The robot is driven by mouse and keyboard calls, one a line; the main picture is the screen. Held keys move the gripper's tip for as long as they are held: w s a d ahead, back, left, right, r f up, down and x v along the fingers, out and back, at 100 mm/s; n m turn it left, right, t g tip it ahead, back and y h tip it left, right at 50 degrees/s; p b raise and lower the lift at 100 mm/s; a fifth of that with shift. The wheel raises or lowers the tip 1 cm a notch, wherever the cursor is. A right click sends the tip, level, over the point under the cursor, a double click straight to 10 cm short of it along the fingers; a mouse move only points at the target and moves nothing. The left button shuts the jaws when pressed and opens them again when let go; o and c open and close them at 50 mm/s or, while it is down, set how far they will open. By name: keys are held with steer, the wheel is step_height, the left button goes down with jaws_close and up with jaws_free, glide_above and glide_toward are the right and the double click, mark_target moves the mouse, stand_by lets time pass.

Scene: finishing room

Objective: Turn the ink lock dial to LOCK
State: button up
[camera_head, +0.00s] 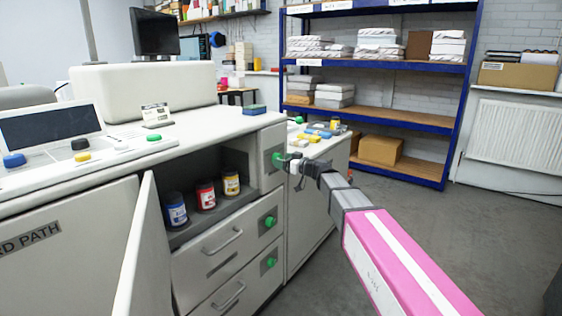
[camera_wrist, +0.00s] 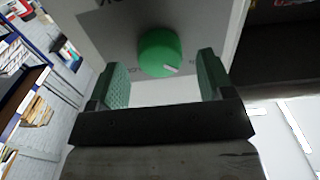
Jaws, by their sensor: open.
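In the head view my gripper (camera_head: 283,160) is at the panel at the top right of the cabinet, in front of this dial, which is mostly hidden there. Two more green dials, an upper one (camera_head: 269,221) and a lower one (camera_head: 270,262), sit beside the drawers below.
An open cabinet door (camera_head: 137,250) stands left of a compartment with blue (camera_head: 175,212), red (camera_head: 205,195) and yellow (camera_head: 231,183) ink cans. A side counter (camera_head: 318,148) with small items lies behind my gripper. A blue shelf rack (camera_head: 375,67) stands behind; the floor at right is clear.

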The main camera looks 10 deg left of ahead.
steer(key=shift+x, duration=0.75)
steer(key=shift+c, duration=0.3)
steer(key=c, duration=0.9)
steer(key=shift+o, duration=0.2)
steer(key=shift+m, duration=10)
